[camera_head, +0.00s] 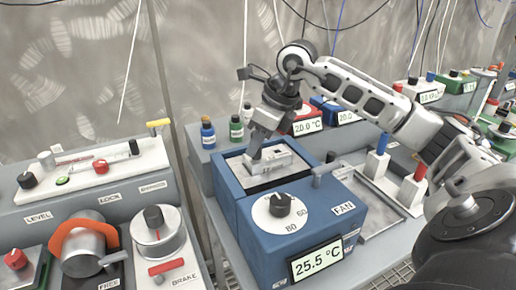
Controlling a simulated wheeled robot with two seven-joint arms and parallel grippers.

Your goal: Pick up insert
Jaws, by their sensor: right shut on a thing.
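The insert (283,160) is a light grey metal block. It is in the recessed top of a blue heater box (222,182), behind the white dial. My right gripper (255,154) reaches down from above and is shut on the insert near its left end. The fingers hide part of the insert, and I cannot tell whether it is lifted clear of the recess. My left gripper is not in view.
The blue box carries a dial (279,205) and a display (317,261) reading 25.5 °C. Blue and green bottles (236,128) stand behind it. A grey tray (378,198) with blue and red handles is at the right.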

